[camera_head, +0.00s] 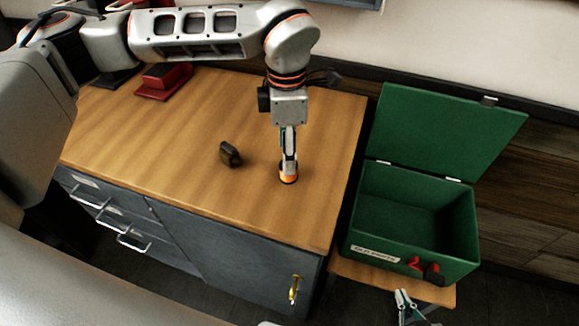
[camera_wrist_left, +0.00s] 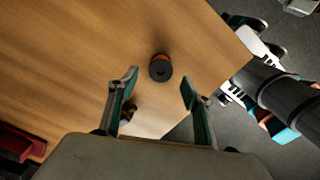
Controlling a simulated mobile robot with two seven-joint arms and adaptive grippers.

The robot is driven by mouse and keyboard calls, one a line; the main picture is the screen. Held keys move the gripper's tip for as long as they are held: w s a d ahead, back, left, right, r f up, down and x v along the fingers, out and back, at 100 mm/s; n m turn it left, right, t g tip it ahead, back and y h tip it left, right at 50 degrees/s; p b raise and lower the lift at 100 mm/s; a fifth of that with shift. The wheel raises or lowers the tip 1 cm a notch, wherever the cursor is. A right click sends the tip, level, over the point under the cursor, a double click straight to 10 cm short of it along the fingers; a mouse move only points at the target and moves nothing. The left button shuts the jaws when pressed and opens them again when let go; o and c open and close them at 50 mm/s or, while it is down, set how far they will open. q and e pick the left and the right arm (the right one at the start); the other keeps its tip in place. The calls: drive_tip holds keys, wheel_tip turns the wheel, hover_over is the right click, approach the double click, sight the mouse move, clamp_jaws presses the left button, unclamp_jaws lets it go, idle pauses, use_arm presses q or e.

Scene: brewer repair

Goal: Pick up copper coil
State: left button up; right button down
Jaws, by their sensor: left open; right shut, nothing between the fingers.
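The copper coil (camera_head: 289,180), a small round spool with an orange rim and dark parts, stands on the wooden worktop near its right end. In the left wrist view the coil (camera_wrist_left: 160,68) shows a dark round end with a hole and lies ahead of the gap between the fingertips. My left gripper (camera_head: 288,165) points down right at the coil, partly covering it. Its fingers (camera_wrist_left: 158,84) are open with nothing gripped; contact with the coil cannot be told. My right gripper (camera_head: 405,301) is shut and empty at the lower right, below the green box.
A small dark brown object (camera_head: 230,153) lies left of the coil; it also shows beside the left finger (camera_wrist_left: 128,112). A red item (camera_head: 163,80) sits at the back left. An open green box (camera_head: 412,218) stands right of the worktop. The front worktop is clear.

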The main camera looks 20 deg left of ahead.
sight(286, 179)
use_arm(q)
drive_tip(key=shift+d+f+p, duration=0.1)
drive_tip(key=shift+f+p, duration=0.45)
drive_tip(key=shift+f, duration=2.55)
drive_tip(key=c, duration=1.3)
